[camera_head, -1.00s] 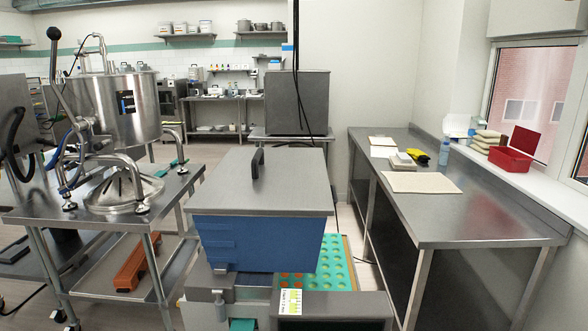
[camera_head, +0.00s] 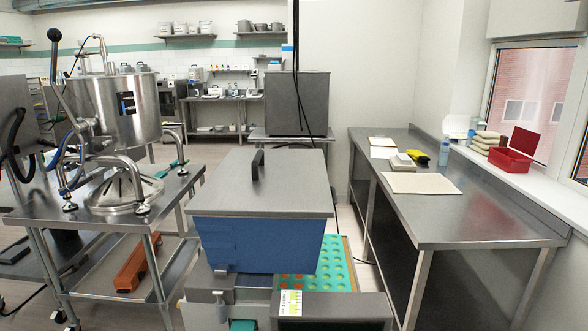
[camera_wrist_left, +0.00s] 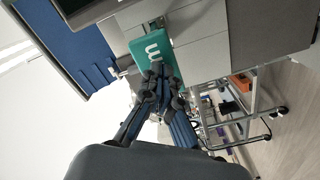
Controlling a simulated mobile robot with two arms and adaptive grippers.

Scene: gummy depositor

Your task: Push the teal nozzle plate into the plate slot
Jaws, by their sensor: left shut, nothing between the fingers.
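The teal nozzle plate (camera_wrist_left: 150,46), marked with a white letter, shows in the left wrist view beside the grey machine body (camera_wrist_left: 240,36). A small teal part that looks like its end (camera_head: 243,325) shows at the bottom edge of the head view. My left gripper (camera_wrist_left: 156,74) is shut and empty, its fingertips at the near edge of the plate. I cannot tell whether they touch it. The plate slot itself is hidden from both views. My right gripper is in neither view.
The blue hopper (camera_head: 255,245) with its grey lid (camera_head: 275,185) stands above the machine. A teal mould tray (camera_head: 347,262) with round cavities lies behind. A steel trolley (camera_head: 165,197) stands left, a long steel bench (camera_head: 465,220) right.

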